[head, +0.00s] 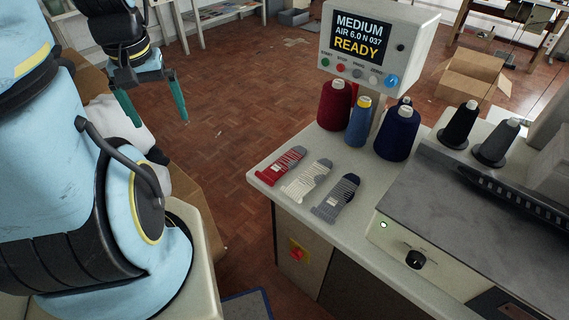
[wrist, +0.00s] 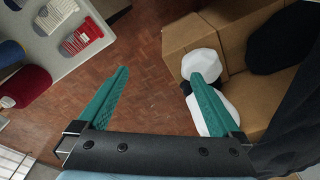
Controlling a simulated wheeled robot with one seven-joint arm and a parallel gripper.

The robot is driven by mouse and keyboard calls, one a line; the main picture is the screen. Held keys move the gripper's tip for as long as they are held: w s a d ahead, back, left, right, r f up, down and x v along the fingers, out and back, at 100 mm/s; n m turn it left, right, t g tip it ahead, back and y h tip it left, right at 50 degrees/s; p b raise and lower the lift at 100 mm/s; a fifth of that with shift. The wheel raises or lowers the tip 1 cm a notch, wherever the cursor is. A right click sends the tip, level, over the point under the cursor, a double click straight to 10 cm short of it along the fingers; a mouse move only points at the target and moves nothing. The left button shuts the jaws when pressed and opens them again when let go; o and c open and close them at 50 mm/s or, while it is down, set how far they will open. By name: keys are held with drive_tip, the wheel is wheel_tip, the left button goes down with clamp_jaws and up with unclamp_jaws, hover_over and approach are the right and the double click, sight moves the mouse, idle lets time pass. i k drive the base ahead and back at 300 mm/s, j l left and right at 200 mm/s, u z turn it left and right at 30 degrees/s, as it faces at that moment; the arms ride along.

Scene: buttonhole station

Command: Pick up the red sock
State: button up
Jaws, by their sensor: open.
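The red sock (head: 281,166) lies flat on the grey station top, near its left front corner. It is red with a grey end and pale stripes. My gripper (head: 152,105) is open and empty, with green fingers, off to the left of the station over the floor.
Red (head: 334,105), blue (head: 358,124) and navy (head: 398,134) thread cones stand behind the socks, below a display box (head: 377,45) reading "MEDIUM" and "READY". A machine (head: 480,220) fills the right side. An open carton (wrist: 205,40) with white and dark items is beside my gripper.

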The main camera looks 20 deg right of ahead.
sight(287, 161)
drive_tip(key=u, duration=0.7)
drive_tip(key=k+u, duration=0.45)
drive_tip(key=k+j+u, duration=0.1)
drive_tip(key=k+u, duration=0.35)
drive_tip(key=k+j, duration=0.15)
drive_tip(key=k, duration=0.2)
drive_tip(key=k+j+u, duration=0.1)
drive_tip(key=k, duration=0.25)
drive_tip(key=j, duration=0.1)
